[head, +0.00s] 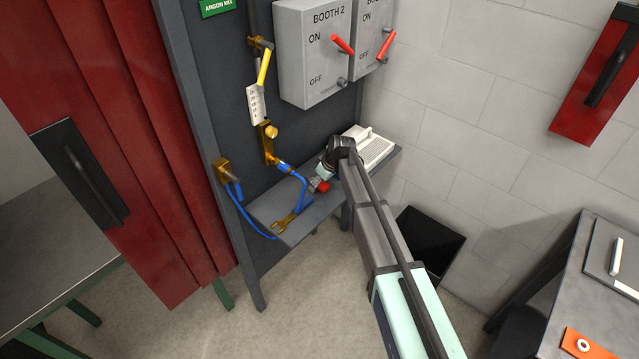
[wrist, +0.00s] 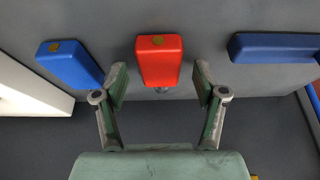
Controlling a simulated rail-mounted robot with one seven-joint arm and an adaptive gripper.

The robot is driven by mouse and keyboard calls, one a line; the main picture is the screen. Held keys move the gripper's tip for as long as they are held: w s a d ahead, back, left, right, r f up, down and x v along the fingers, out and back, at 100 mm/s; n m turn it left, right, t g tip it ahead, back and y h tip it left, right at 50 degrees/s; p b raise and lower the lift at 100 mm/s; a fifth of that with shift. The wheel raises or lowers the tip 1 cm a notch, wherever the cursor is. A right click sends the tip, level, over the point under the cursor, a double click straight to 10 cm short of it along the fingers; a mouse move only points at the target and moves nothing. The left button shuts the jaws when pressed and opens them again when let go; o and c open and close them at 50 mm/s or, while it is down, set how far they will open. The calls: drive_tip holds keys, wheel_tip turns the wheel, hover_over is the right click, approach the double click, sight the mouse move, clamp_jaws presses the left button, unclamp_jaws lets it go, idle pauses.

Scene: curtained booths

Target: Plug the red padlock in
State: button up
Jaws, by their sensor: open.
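My gripper (wrist: 160,84) is open, with one finger on each side of the red padlock.
The grey shelf (head: 262,203) also holds a brass fitting (head: 285,222) and a white slotted tray (head: 376,149). Blue hoses (head: 250,222) hang by the dark panel. Two grey switch boxes (head: 312,60) with red levers are above. A red curtain (head: 165,150) is at left.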

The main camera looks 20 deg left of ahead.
drive_tip(key=c, duration=1.3)
drive_tip(key=shift+c, duration=0.2)
